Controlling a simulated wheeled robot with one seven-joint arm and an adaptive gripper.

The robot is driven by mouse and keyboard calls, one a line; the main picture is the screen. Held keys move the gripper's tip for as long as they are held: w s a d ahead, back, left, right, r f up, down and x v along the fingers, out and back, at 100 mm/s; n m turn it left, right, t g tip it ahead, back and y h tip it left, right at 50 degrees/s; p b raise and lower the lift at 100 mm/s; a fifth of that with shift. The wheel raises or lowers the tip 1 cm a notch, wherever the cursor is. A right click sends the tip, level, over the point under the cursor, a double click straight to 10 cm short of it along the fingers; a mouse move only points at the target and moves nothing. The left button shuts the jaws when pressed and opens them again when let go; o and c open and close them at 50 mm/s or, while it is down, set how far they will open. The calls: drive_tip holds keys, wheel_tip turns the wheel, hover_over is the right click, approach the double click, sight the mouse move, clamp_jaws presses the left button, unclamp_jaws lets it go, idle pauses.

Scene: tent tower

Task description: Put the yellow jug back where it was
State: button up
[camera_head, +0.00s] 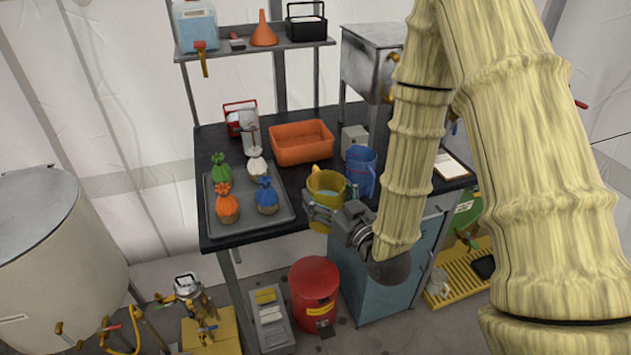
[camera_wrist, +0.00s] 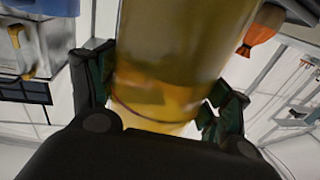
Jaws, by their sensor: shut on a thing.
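The yellow jug (camera_head: 326,187) is at the front edge of the dark table, and bluish contents show inside it. My gripper (camera_head: 325,212) is shut around the lower part of the jug. In the wrist view the jug (camera_wrist: 175,60) stands between the two fingers (camera_wrist: 160,100) and fills the middle of the picture, with a yellow liquid level showing through its wall. The jug looks close to upright.
A blue jug (camera_head: 361,168) stands just right of the yellow one. An orange bin (camera_head: 301,142) is behind. A grey tray (camera_head: 286,221) with several tied bags is to the left. A red drum (camera_head: 315,290) and blue cabinet (camera_head: 385,275) are below.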

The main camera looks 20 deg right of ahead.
drive_tip(key=w+b, duration=0.1)
drive_tip(key=b, duration=0.1)
drive_tip(key=shift+d+f+b, duration=0.1)
drive_tip(key=shift+f+b, duration=0.2)
drive_tip(key=shift+b, duration=0.5)
drive_tip(key=b, duration=0.5)
drive_tip(key=shift+w, duration=0.35)
drive_tip(key=shift+w+d+b, duration=0.15)
drive_tip(key=shift+w+b, duration=0.1)
drive_tip(key=shift+b, duration=0.05)
drive_tip(key=shift+w+d+f+p, duration=0.35)
drive_tip(key=shift+w+f, duration=0.4)
drive_tip(key=shift+w, duration=1.4)
drive_tip(key=shift+w+d+f+p, duration=0.25)
drive_tip(key=shift+w+f+p, duration=0.35)
drive_tip(key=shift+w, duration=1.5)
drive_tip(key=shift+w+d+f+p, duration=0.3)
drive_tip(key=shift+w+f, duration=0.55)
drive_tip(key=shift+w, duration=1.3)
drive_tip(key=shift+f, duration=0.2)
drive_tip(key=o, duration=1.5)
